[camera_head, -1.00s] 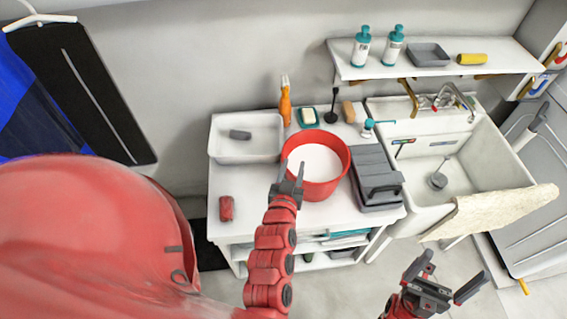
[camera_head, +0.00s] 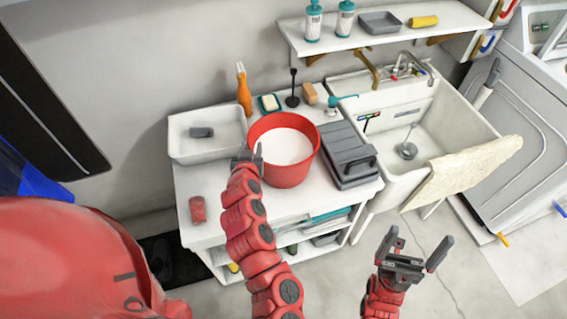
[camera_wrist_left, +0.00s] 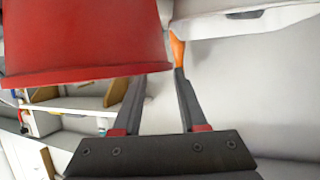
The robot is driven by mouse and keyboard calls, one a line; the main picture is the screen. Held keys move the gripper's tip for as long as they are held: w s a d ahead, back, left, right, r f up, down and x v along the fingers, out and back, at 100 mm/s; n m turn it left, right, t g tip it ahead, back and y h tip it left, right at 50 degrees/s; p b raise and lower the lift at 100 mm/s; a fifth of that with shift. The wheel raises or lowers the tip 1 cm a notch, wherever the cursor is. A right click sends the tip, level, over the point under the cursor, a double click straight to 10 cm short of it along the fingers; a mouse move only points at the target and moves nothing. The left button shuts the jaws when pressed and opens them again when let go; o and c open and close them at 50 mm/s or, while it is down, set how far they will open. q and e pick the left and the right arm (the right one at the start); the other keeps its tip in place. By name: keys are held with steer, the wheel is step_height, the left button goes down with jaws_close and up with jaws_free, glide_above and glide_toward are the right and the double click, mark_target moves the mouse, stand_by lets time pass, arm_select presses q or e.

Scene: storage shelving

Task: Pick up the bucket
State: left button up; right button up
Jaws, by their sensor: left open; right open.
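The red bucket (camera_head: 291,172) stands upright on the white table, with a white interior. It also fills the upper left of the left wrist view (camera_wrist_left: 85,40). My left gripper (camera_head: 248,154) is at the bucket's left side, close to its rim. In the left wrist view its two fingers (camera_wrist_left: 158,88) are apart with nothing seen between them, and the bucket is just beyond the left finger. I cannot tell whether they touch. My right gripper (camera_head: 416,250) is open and empty, over the floor in front of the table and away from the bucket.
A white tub (camera_head: 180,152) is left of the bucket, and a grey case (camera_head: 345,150) is close on its right. A red can-like item (camera_head: 197,209) lies front left. A sink (camera_head: 440,125) is at right.

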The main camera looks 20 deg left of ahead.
mark_target(252, 140)
arm_select(q)
steer(key=shift+p+x, duration=0.65)
steer(key=shift+x, duration=2.4)
steer(key=shift+s+a, duration=0.15)
steer(key=shift+a, duration=0.05)
steer(key=shift+c, duration=0.4)
jaws_close()
